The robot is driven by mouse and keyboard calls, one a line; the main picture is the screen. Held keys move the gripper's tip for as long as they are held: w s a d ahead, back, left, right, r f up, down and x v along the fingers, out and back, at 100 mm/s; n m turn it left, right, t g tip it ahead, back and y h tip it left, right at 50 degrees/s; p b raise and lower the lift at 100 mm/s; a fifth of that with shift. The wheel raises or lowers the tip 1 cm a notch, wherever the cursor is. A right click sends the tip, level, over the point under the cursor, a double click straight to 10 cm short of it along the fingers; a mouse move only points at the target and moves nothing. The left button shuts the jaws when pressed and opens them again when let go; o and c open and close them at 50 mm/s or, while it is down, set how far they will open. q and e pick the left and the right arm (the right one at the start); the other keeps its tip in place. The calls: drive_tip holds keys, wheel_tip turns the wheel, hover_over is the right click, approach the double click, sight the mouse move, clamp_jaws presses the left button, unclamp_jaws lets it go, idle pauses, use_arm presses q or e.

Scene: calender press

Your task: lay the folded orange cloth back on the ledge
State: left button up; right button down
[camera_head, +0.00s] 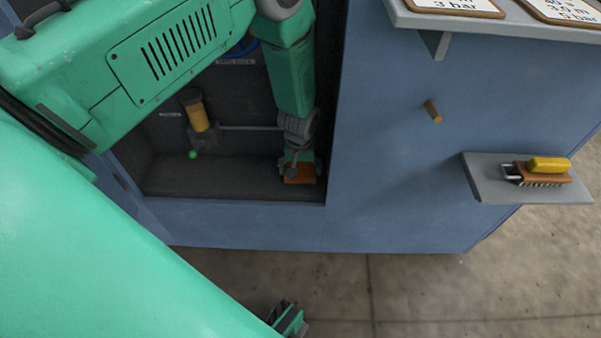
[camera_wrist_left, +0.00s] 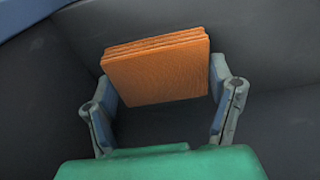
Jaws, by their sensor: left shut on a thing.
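The folded orange cloth (camera_head: 300,174) is low in the right corner of the dark recess, at the tip of my left gripper (camera_head: 298,168). In the left wrist view the cloth (camera_wrist_left: 158,72) shows as a thick square with several stacked layers. It sits between the two fingers of the left gripper (camera_wrist_left: 163,82), which is shut on it. The dark recess floor (camera_head: 230,178) forms a ledge behind a blue front edge. I cannot tell whether the cloth touches it. Part of my right gripper (camera_head: 288,318) shows at the bottom edge; its jaws are unclear.
A wooden peg (camera_head: 433,112) sticks out of the blue panel. A grey shelf (camera_head: 488,186) at right holds a brush (camera_head: 540,174).

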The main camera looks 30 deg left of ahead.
use_arm(q)
drive_tip(key=shift+s+a, duration=0.15)
drive_tip(key=o, duration=0.9)
drive_tip(key=shift+c, duration=0.2)
drive_tip(key=shift+o, duration=1.1)
drive_tip(key=shift+d+r, duration=0.15)
drive_tip(key=shift+d, duration=0.3)
drive_tip(key=shift+a, duration=0.25)
